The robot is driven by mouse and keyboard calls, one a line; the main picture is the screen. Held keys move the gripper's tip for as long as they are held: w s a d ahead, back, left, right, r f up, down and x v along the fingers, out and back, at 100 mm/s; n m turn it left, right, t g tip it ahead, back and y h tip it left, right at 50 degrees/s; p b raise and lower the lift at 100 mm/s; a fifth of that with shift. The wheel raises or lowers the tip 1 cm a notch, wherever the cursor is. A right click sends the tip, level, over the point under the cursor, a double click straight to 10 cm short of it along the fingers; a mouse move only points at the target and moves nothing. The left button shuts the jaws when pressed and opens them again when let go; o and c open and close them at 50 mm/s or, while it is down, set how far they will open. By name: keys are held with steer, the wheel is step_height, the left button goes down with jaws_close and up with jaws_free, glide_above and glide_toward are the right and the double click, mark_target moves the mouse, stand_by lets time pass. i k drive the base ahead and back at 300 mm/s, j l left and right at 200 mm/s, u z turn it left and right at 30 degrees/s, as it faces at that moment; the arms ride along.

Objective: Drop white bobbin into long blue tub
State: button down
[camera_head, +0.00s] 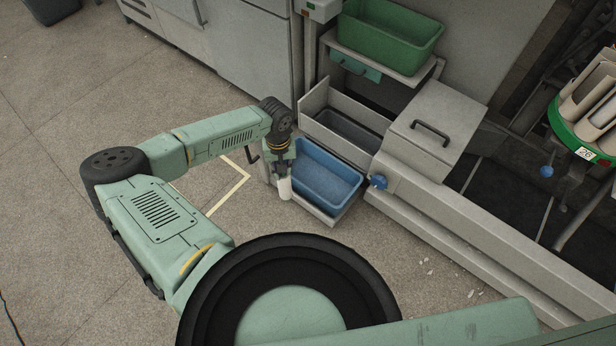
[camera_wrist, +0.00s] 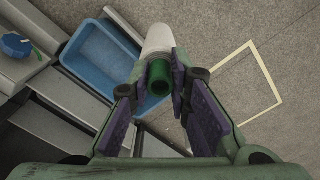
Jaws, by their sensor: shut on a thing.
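The white bobbin (camera_head: 285,188) hangs below my gripper (camera_head: 284,172) in the head view. In the wrist view the white bobbin (camera_wrist: 158,39) shows a green end (camera_wrist: 158,73) facing the camera. My gripper (camera_wrist: 161,74) is shut on it, one purple-padded finger on each side. The long blue tub (camera_head: 328,179) is open and looks empty, just right of the bobbin in the head view. The tub (camera_wrist: 92,58) is left of the bobbin in the wrist view, its right edge partly hidden by the bobbin. I cannot tell the bobbin's height over the tub's rim.
A grey bin (camera_head: 345,130) stands behind the tub, and a green tub (camera_head: 390,35) sits on a shelf above. A grey box with a handle (camera_head: 432,125) and a blue knob (camera_head: 378,182) are to the right. Open floor (camera_head: 75,150) lies to the left.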

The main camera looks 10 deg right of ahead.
mark_target(321, 180)
steer(key=l+u, duration=0.45)
steer(key=l, duration=1.25)
